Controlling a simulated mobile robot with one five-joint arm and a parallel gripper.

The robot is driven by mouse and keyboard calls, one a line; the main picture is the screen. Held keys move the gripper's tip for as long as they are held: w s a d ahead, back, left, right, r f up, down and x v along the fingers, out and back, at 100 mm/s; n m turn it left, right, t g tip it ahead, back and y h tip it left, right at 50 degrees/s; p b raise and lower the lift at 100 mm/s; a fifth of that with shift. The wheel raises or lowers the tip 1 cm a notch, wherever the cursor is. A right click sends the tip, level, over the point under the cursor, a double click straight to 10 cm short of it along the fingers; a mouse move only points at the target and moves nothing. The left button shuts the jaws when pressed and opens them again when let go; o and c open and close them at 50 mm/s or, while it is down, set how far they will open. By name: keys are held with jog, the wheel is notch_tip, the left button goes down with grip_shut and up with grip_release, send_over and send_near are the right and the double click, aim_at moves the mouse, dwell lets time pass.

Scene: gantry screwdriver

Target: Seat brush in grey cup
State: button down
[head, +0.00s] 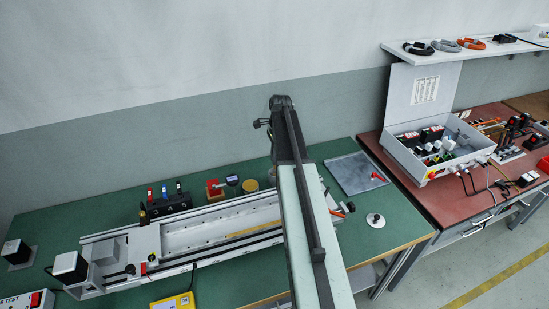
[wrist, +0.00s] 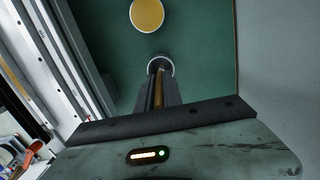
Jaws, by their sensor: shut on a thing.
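In the wrist view my gripper (wrist: 158,82) is shut on the brush (wrist: 158,90), whose brown handle shows as a narrow strip between the dark fingers. The round pale rim of the grey cup (wrist: 161,61) shows just beyond the fingertips. The brush's far end overlaps the cup's opening in the picture; I cannot tell whether it is inside or above it. In the head view my arm hides the gripper and the brush. A grey edge, likely the cup (head: 271,174), shows beside the arm.
A round tin with a yellow top (wrist: 147,14) stands near the cup. A long metal gantry rail (head: 205,232) runs along the green bench (head: 225,268). A red block (head: 214,188) and a black rack (head: 165,205) with coloured-topped items stand behind the rail. A grey mat (head: 353,172) lies at right.

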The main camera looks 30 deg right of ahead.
aim_at(274, 168)
jog(key=shift+f+b, duration=1.75)
jog(key=shift+f, duration=0.1)
jog(key=c, duration=1.4)
grip_release()
notch_tip(274, 168, up, 8)
jog(key=p, duration=0.7)
jog(key=shift+d+p, duration=0.3)
jog(key=shift+p, duration=0.1)
jog(key=shift+f, duration=0.1)
